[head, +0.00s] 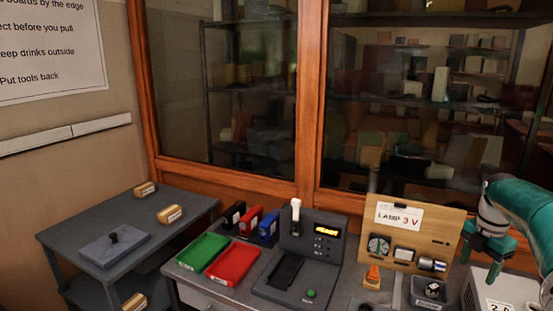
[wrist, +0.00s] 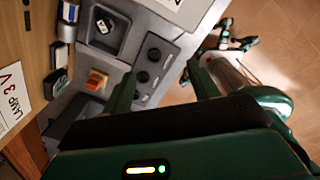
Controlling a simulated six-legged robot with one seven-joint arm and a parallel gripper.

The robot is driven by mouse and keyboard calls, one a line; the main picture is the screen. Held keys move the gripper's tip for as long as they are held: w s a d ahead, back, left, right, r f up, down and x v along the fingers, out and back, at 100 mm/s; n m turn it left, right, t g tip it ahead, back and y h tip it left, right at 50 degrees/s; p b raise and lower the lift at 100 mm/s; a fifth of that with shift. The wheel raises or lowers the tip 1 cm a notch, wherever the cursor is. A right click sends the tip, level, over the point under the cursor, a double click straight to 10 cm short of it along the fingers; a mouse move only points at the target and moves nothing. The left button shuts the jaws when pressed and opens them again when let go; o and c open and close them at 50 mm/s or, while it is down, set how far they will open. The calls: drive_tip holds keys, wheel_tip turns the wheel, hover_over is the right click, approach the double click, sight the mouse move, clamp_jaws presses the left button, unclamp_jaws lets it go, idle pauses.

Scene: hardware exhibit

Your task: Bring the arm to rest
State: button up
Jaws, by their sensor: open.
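My arm (head: 525,205), teal, comes in from the right edge of the head view. My gripper (head: 490,252) hangs over the right end of the bench, near a light grey box (head: 505,288). In the wrist view my gripper (wrist: 163,85) has its two green fingers spread apart with nothing between them. The wrist view looks down past the fingers to the bench and the wooden floor. A grey panel with several black knobs (wrist: 153,55) lies close to the left finger in that view.
A wooden board (head: 420,222) with a "LAMP 3 V" card stands beside my gripper. An orange switch (head: 373,277) and a small dark tray (head: 430,292) sit before it. Green (head: 203,251) and red (head: 233,264) trays lie further left. Glass cabinet doors (head: 420,110) close off the back.

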drive_tip(key=s+a+r+m+t+h, duration=0.1)
drive_tip(key=s+a+r+m, duration=0.2)
drive_tip(key=a, duration=0.8)
drive_tip(key=a+r+m+h, duration=0.1)
drive_tip(key=a+r+m, duration=0.35)
drive_tip(key=a, duration=0.65)
drive_tip(key=s+a+f+m+t+y, duration=0.1)
drive_tip(key=s+a+f+m+t, duration=0.1)
drive_tip(key=s+a+m, duration=0.4)
drive_tip(key=s+a+f+m+t+y, duration=0.1)
drive_tip(key=s+a+f+m+t, duration=0.1)
drive_tip(key=s+a+m, duration=0.5)
drive_tip(key=s+a, duration=0.3)
drive_tip(key=shift+s+f, duration=0.15)
drive_tip(key=shift+f, duration=0.15)
drive_tip(key=shift+c, duration=0.2)
